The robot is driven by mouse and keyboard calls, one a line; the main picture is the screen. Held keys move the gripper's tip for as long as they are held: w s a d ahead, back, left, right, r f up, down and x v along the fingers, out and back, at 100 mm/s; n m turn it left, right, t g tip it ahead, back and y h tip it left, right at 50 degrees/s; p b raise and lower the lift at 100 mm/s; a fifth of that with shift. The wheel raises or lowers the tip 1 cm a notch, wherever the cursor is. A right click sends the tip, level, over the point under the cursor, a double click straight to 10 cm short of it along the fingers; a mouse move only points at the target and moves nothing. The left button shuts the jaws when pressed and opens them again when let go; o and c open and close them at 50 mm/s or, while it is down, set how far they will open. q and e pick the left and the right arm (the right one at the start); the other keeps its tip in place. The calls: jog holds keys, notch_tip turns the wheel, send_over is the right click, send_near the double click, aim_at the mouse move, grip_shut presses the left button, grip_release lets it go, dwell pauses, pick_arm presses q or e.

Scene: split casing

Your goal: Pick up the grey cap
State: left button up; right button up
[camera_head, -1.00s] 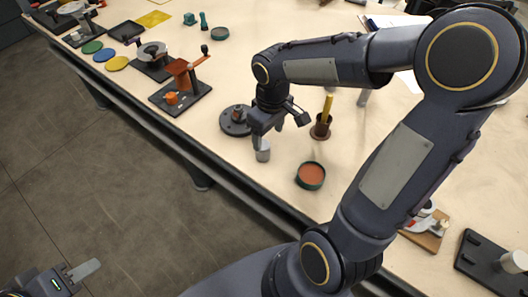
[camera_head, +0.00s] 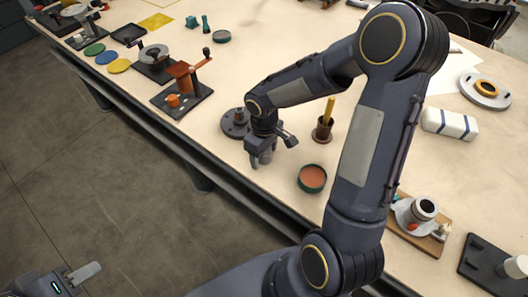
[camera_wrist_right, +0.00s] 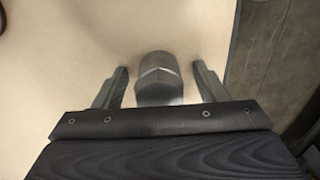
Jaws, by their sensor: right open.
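The grey cap (camera_wrist_right: 158,72) stands on the table near its front edge and shows between the fingers of my right gripper in the wrist view. My right gripper (camera_wrist_right: 160,68) is open, with one finger on each side of the cap and a visible gap to each. In the head view my right gripper (camera_head: 263,158) points down at the table, and its fingers mostly hide the cap. My left gripper (camera_head: 84,273) is at the lower left, away from the table; only one finger shows clearly.
A dark round base (camera_head: 234,124) stands just behind my right gripper. A brown cup with a yellow stick (camera_head: 323,130) and a green-rimmed dish with a reddish-brown inside (camera_head: 312,178) are to its right. An orange-and-black fixture (camera_head: 185,85) stands to the left. The table's front edge is close.

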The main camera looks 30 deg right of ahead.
jog(key=c, duration=1.2)
jog(key=shift+c, duration=0.3)
jog(key=shift+r, duration=0.2)
